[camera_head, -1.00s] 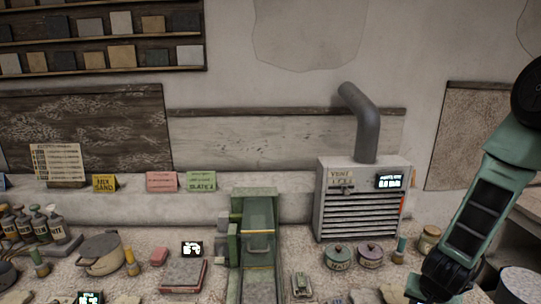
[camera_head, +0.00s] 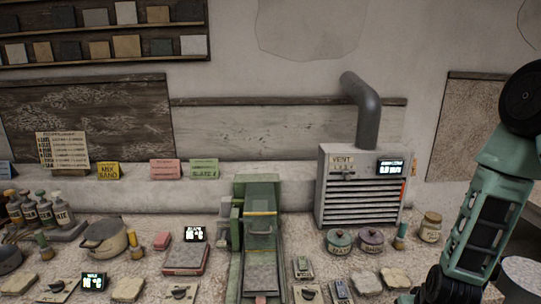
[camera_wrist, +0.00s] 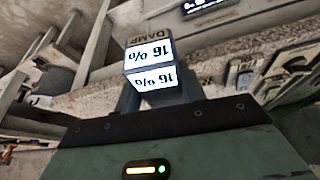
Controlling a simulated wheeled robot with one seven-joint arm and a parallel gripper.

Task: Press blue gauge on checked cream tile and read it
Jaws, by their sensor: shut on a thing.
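A small blue-grey gauge (camera_wrist: 150,66) with a "DAMP" label is held in my gripper (camera_wrist: 158,92) in the wrist view. Its two lit faces both read 16 %, upside down in this view. The fingers are shut on it, one at each side. What lies under the gauge is hidden, so I cannot tell whether it touches a tile. In the head view my arm comes down at the right, and my fingertips are not visible. Pale tiles lie along the front of the bench, one at left (camera_head: 127,289) and one at right (camera_head: 394,279); I cannot make out a checked one.
A green machine (camera_head: 258,215) stands mid-bench. Right of it are a grey vent box (camera_head: 360,190) and lidded pots (camera_head: 340,241). At left are a larger pot (camera_head: 104,236), bottles (camera_head: 45,212) and a reddish box (camera_head: 186,259). Small devices (camera_head: 303,267) crowd the front.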

